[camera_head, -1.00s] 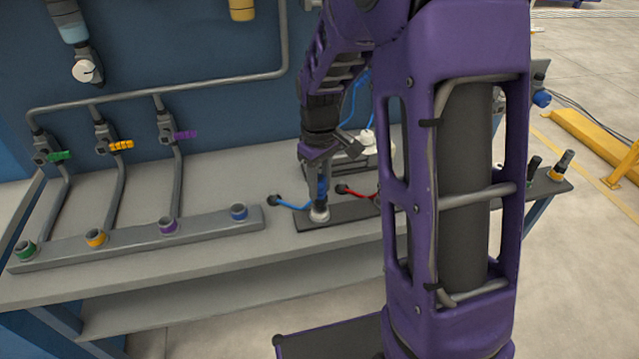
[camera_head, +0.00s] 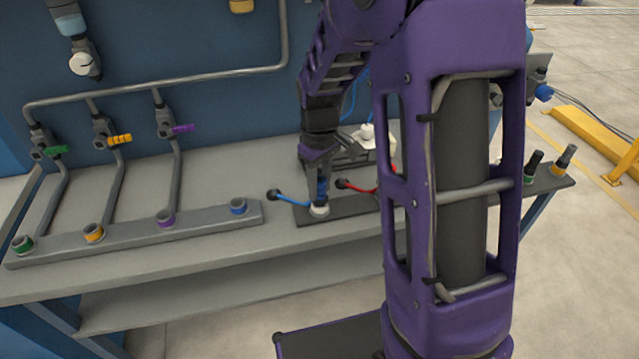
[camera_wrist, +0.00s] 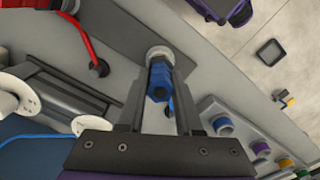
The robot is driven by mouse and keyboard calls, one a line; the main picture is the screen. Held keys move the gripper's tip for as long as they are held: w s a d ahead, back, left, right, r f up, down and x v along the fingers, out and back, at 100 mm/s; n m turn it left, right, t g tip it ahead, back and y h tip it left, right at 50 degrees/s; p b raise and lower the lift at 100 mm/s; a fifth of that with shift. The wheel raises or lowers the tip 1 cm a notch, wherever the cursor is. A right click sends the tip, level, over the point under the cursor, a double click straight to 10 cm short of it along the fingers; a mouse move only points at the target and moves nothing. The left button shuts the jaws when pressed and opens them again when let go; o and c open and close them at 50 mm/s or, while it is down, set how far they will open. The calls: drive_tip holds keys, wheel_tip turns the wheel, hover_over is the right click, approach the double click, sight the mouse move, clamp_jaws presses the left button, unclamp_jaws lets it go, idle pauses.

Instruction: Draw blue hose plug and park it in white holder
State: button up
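The blue hose plug (camera_wrist: 159,84) stands upright in a white ring-shaped socket (camera_wrist: 160,53) on a dark plate (camera_wrist: 128,22). In the head view the blue plug (camera_head: 322,187) shows just above the white ring (camera_head: 319,209). My gripper (camera_wrist: 160,80) is over the plug, with one finger on each side of it. The fingers look open around it; contact is not clear. In the head view my gripper (camera_head: 320,183) partly hides the plug. A blue hose (camera_head: 293,201) runs left from near the socket to a black end. I cannot tell which part is the white holder.
A red hose (camera_wrist: 82,35) lies close beside the plug. White round parts (camera_wrist: 14,106) on a grey fixture stand left in the wrist view. A grey rail (camera_head: 130,232) with coloured sockets lies left on the bench. Pipes with valves (camera_head: 103,132) rise behind it.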

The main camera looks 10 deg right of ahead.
drive_tip(key=o, duration=0.5)
